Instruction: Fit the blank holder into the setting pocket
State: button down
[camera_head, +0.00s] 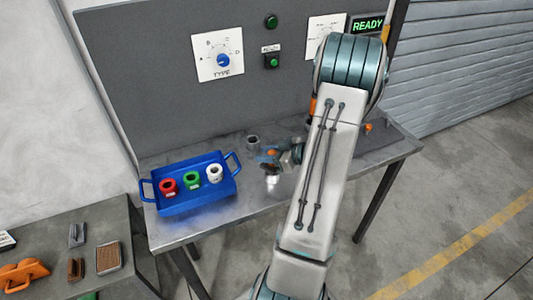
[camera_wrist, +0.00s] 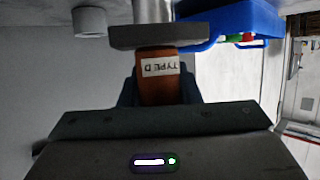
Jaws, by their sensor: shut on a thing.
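My gripper (camera_wrist: 158,92) is shut on an orange-brown block labelled TYPE D upside down, which I take as the blank holder (camera_wrist: 157,85). Beyond the block are a dark grey plate and a silver cylinder. In the head view my gripper (camera_head: 278,158) is over the middle of the metal table, partly hidden by my arm; a bit of orange and a shiny silver part show there. A short grey cylinder (camera_head: 253,142) stands on the table behind and left of it; it also shows in the wrist view (camera_wrist: 90,21). I cannot tell whether it is the setting pocket.
A blue tray (camera_head: 190,207) with red, green and white ring-shaped pieces stands left on the metal table (camera_head: 222,226). A grey panel (camera_head: 140,65) with a TYPE dial (camera_head: 223,60) and a READY sign (camera_head: 367,25) rises behind. A side bench (camera_head: 115,225) at lower left holds several small items.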

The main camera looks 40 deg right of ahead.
jog(key=shift+f+b, duration=0.65)
jog(key=shift+f, duration=0.45)
jog(key=c, duration=1)
grip_release()
jog(key=shift+o, duration=0.2)
jog(key=b+v, duration=0.1)
jog(key=v, duration=1.2)
jog(key=shift+s+r, duration=0.25)
jog(key=shift+s, duration=0.1)
jog(key=shift+d, duration=0.1)
